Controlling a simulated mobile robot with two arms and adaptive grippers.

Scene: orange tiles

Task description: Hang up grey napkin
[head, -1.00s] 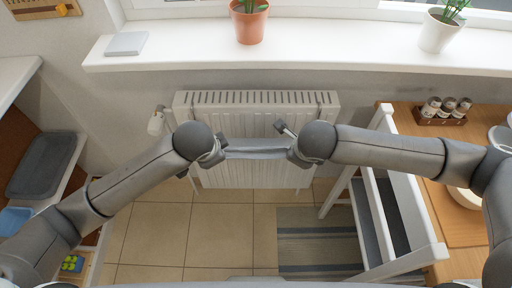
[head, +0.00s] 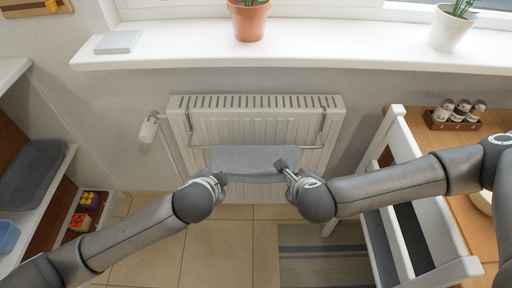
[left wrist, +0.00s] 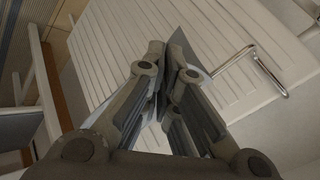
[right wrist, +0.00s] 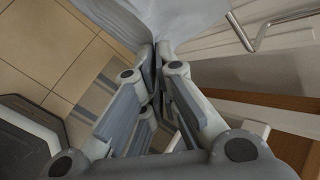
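The grey napkin (head: 248,160) is stretched between my two grippers in front of the white radiator (head: 175,125). A metal rail (head: 318,145) runs across the radiator's front, and the napkin hides its middle part. I cannot tell whether the cloth lies over the rail or just before it. My left gripper (head: 222,180) is shut on the napkin's left near corner; its edge shows between the fingertips in the left wrist view (left wrist: 174,55). My right gripper (head: 280,166) is shut on the right near corner, and the cloth (right wrist: 185,15) spreads beyond its fingertips in the right wrist view.
A white windowsill (head: 330,48) juts out above the radiator. A valve (head: 149,128) is at the radiator's left. A white chair (head: 400,150) and wooden table (head: 405,120) stand right; shelves (head: 50,190) stand left. A striped rug (head: 310,250) lies on the tiled floor.

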